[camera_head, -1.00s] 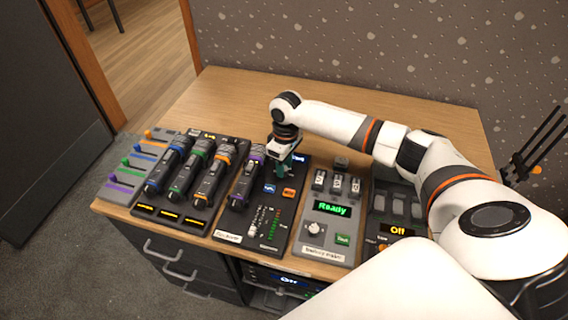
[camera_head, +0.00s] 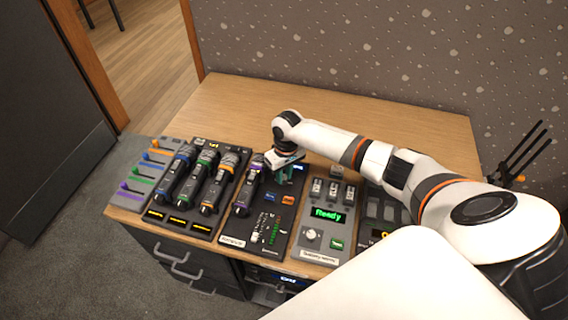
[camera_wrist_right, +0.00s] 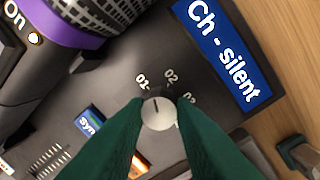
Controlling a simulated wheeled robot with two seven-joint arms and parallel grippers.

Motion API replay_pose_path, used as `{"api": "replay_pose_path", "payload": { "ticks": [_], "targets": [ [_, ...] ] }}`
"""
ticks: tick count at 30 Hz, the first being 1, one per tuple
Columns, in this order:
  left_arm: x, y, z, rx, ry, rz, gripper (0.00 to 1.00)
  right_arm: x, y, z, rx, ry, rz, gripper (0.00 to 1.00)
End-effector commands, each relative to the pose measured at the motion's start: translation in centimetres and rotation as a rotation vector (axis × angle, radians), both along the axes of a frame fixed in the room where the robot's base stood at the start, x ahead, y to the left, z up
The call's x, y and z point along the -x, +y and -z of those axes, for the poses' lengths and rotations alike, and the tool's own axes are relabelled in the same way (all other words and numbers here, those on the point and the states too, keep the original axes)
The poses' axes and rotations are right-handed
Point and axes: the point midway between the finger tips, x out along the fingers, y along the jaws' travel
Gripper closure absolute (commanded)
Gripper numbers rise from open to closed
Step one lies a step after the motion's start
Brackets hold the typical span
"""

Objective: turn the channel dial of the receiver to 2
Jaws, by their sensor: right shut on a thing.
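The receiver (camera_head: 258,228) is a dark panel on the desk with a purple-banded microphone (camera_head: 246,194) on its left side. In the right wrist view its channel dial (camera_wrist_right: 158,113) is a small round light knob with marks 01, 02 and 03 around it. Its dark pointer line seems to point between 01 and 02. The blue display (camera_wrist_right: 222,52) reads "Ch - silent". My right gripper (camera_head: 287,178) points down at the receiver's back part. Its green fingers (camera_wrist_right: 158,118) are shut on the dial, one on each side. My left gripper is out of view.
Left of the receiver stand a charger with several microphones (camera_head: 200,180) and a grey fader panel (camera_head: 138,176). Right of it is a grey unit (camera_head: 318,232) reading "Ready". My right arm passes above the panels on the right. The desk behind (camera_head: 240,105) is clear.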

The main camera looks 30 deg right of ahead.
Motion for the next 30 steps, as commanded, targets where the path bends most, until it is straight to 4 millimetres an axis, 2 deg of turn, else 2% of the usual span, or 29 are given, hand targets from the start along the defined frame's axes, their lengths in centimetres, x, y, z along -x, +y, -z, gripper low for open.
{"api": "replay_pose_path", "payload": {
  "ticks": [1,12,21,30],
  "targets": [
    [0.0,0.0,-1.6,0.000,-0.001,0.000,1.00,0.1,0.2,-0.8,-0.005,0.002,0.045,0.99],
    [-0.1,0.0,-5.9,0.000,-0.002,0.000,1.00,0.1,0.1,-0.5,-0.003,0.002,0.374,0.99],
    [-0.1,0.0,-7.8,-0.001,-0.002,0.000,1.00,0.0,0.1,-0.3,-0.002,-0.001,0.551,0.99],
    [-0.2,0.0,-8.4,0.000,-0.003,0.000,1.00,0.0,0.1,-0.1,-0.001,-0.003,0.624,0.99]
  ]
}}
